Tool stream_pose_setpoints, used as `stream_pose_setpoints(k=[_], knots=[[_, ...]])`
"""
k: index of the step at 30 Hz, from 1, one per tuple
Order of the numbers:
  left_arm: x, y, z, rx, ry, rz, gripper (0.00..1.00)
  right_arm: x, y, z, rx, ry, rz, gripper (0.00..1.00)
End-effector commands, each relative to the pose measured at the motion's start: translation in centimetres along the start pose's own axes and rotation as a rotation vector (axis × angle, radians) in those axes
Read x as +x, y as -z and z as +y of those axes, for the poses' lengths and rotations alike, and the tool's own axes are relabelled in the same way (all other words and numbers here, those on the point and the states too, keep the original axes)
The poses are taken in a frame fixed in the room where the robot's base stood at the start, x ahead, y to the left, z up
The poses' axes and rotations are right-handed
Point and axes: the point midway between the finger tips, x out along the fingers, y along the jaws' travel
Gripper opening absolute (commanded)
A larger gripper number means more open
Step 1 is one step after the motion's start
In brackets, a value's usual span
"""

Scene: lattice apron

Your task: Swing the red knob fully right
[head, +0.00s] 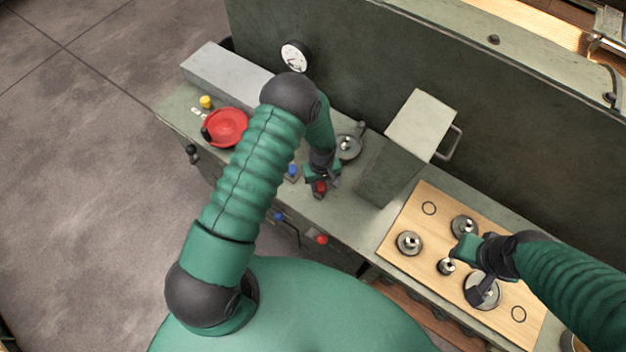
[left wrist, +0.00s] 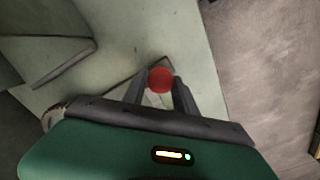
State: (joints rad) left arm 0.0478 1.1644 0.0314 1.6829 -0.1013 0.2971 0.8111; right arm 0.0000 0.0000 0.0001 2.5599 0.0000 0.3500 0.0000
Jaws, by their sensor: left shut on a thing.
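The red knob (head: 320,187) sits on the green-grey bench top, near its front edge, in the middle of the head view. My left gripper (head: 322,178) reaches down over it and is shut on it. In the left wrist view the round red knob (left wrist: 160,80) shows between the two dark fingers of my left gripper (left wrist: 161,92). The base under the knob is partly hidden by the fingers. My right gripper (head: 476,268) hangs over the wooden board at the right; its finger gap is not clear.
A blue knob (head: 292,171) stands just left of the red one. A red handwheel (head: 227,127) and a yellow button (head: 206,102) are farther left. A grey box with an open lid (head: 421,124) stands to the right. The wooden board (head: 402,203) carries several metal weights.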

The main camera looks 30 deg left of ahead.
Motion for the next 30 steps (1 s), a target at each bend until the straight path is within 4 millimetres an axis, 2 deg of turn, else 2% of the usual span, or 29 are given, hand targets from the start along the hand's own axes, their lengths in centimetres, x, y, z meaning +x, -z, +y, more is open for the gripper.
stream_pose_setpoints(k=[1, 6, 15, 16, 20, 30], knots=[[0.1, -0.6, 1.2, -0.022, -0.007, 0.007, 0.00, 0.6, -0.1, 0.0, 0.000, 0.000, 0.000, 0.34], [-0.1, -2.1, 2.9, -0.097, -0.008, 0.007, 0.00, 1.0, -0.2, 0.0, 0.000, 0.000, 0.000, 0.34], [-0.3, -2.2, 3.0, -0.105, -0.009, 0.006, 0.00, 0.9, -0.2, 0.0, 0.000, 0.000, 0.000, 0.34], [-0.3, -2.2, 3.0, -0.105, -0.009, 0.006, 0.38, 0.9, -0.2, 0.0, 0.000, 0.000, 0.000, 0.34], [-0.2, -2.2, 2.9, -0.105, -0.007, 0.004, 0.55, 0.9, -0.2, 0.0, 0.000, 0.000, 0.000, 0.34], [-0.2, -2.2, 2.8, -0.106, -0.004, 0.003, 0.56, 1.0, -0.2, 0.0, 0.000, 0.000, 0.000, 0.34]])
